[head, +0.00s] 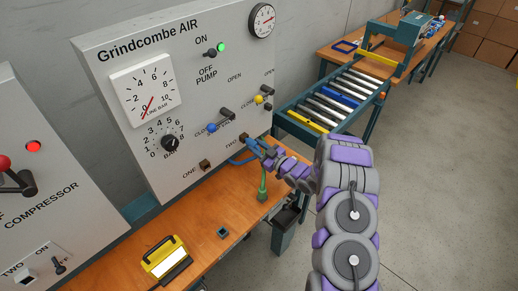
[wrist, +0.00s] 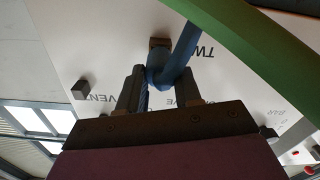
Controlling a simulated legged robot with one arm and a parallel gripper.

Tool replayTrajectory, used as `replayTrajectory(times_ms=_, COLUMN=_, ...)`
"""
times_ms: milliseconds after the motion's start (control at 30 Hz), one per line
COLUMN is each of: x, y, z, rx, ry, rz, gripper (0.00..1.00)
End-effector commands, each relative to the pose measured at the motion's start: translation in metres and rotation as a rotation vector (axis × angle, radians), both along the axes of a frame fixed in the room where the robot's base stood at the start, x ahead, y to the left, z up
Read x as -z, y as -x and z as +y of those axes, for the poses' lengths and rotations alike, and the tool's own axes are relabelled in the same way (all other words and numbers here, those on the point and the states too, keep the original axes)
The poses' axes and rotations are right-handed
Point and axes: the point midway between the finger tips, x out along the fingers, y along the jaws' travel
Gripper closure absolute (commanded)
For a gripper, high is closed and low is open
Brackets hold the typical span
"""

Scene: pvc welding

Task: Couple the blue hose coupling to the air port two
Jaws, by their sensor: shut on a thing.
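My gripper (head: 258,148) is at the front of the Grindcombe AIR panel (head: 215,85), close to the label TWO. It is shut on the blue hose coupling (wrist: 158,78), which shows between the two fingers (wrist: 158,92) in the wrist view. The blue hose (head: 240,160) bends away from it and shows beside the gripper in the head view. Air port two (head: 244,137) is a small brown block on the panel; it also shows in the wrist view (wrist: 159,43), just beyond the coupling. Whether coupling and port touch, I cannot tell.
A green upright piece (head: 262,188) stands on the wooden bench below my gripper; a green band (wrist: 250,50) crosses the wrist view close up. Port one (head: 205,165) is left along the panel. A yellow device (head: 166,258) and small dark block (head: 222,232) lie on the bench.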

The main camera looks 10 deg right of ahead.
Motion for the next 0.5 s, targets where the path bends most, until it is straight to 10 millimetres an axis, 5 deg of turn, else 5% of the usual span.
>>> replayTrajectory(times_ms=433, x=-0.0007, y=-0.0085, z=0.0062, rx=0.000, ry=0.001, rz=-0.002, gripper=1.00)
replayTrajectory(times_ms=467, x=-0.0007, y=-0.0084, z=0.0057, rx=0.000, ry=0.001, rz=-0.002, gripper=0.64)
replayTrajectory(times_ms=500, x=-0.0006, y=-0.0082, z=0.0057, rx=0.000, ry=0.001, rz=-0.002, gripper=0.60)
